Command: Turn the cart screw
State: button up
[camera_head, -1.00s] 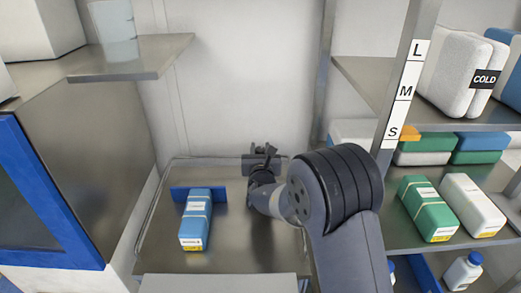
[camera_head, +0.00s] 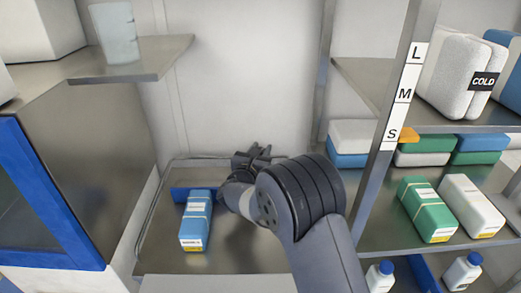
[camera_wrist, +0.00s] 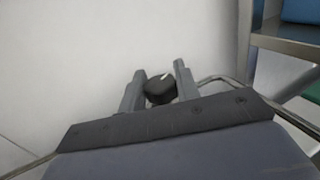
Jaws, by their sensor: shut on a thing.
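The cart screw (camera_wrist: 160,90) shows in the wrist view as a round black knob with a white mark on its top. It sits between the two grey fingers of my gripper (camera_head: 258,152), which are shut on it. In the head view my gripper is at the back of the metal cart top (camera_head: 225,258), near the wall. There my wrist and fingers largely hide the knob. How far the knob has turned cannot be read from these frames.
A blue-and-white box (camera_head: 196,222) lies on the cart, close left of my wrist, against a blue upright plate (camera_head: 180,194). A shelf rack with an L-M-S label strip (camera_head: 405,95) stands at right, with a green box (camera_head: 425,208). A metal cabinet (camera_head: 85,150) stands at left.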

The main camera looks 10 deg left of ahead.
aim_at(261, 149)
jog(key=shift+m+g+h, duration=0.3)
jog(key=shift+m+h, duration=0.6)
jog(key=shift+h, duration=0.7)
jog(key=o, duration=0.9)
jog(key=shift+o, duration=0.2)
jog(key=shift+r, duration=0.1)
notch_tip(261, 149, up, 10)
jog(key=shift+d+f, duration=0.1)
jog(key=shift+o, duration=0.2)
